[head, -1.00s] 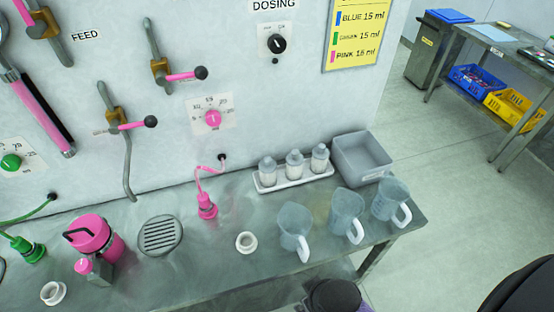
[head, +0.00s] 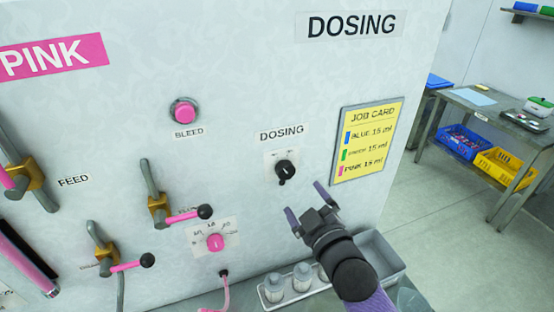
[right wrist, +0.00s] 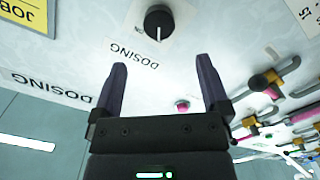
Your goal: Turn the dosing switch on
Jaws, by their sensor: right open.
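The dosing switch (head: 286,170) is a black round knob on a white plate under a DOSING label (head: 282,132) on the pale wall panel. In the head view its white pointer mark is too small to read for certain. In the right wrist view the knob (right wrist: 159,22) appears at the top, beyond the fingertips, with a white line on it. My right gripper (head: 305,202) is open and empty, below and to the right of the knob, apart from it. Its two purple fingers also show in the right wrist view (right wrist: 162,75). My left gripper is not in view.
A yellow job card (head: 366,140) hangs right of the switch. Bottles (head: 301,276) and a grey bin (head: 385,258) stand below. The wall around the switch is clear.

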